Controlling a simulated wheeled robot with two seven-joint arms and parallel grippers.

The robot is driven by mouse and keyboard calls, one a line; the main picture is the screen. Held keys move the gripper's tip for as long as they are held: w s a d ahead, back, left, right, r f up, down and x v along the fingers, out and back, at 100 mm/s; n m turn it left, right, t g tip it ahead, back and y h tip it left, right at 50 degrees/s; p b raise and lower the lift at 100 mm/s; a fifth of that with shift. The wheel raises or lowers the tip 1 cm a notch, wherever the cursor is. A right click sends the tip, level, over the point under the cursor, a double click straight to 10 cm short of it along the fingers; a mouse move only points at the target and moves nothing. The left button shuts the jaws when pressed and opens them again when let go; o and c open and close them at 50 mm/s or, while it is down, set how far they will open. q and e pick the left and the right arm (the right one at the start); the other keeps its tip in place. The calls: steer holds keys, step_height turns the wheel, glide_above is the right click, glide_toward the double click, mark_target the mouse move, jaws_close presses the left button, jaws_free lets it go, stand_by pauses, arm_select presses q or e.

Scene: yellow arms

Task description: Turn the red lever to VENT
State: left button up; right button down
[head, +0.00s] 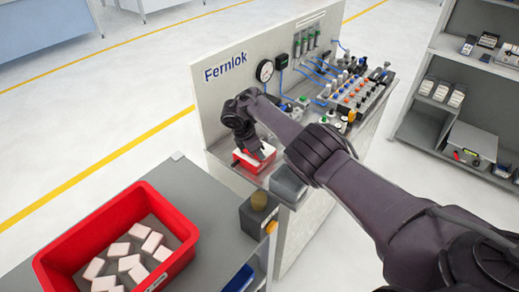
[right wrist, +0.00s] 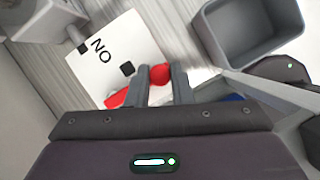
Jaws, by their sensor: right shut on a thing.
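Another red part (right wrist: 118,98) shows just left of the fingers. Beside it lies a white plate (right wrist: 118,55) with black letters that look like "NO" and a black square mark. No VENT marking can be read. In the head view my right gripper (head: 263,153) reaches down over a red and white item (head: 242,160) on the bench's front. My left gripper is not in view.
A grey open bin (head: 287,185) stands right of the gripper; it also shows in the right wrist view (right wrist: 212,40). A "Fernlok" panel (head: 222,88) rises behind, with a gauge and several knobs and fittings. A red crate (head: 60,262) with pale blocks stands at front left.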

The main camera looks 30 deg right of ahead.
steer(key=shift+a, duration=0.1)
stand_by(0.4)
steer(key=c, duration=1.3)
jaws_free()
steer(key=shift+r, duration=0.1)
steer(key=v, duration=0.7)
steer(key=shift+a+r+p, duration=0.2)
steer(key=shift+r+p, duration=0.15)
steer(key=shift+p, duration=0.05)
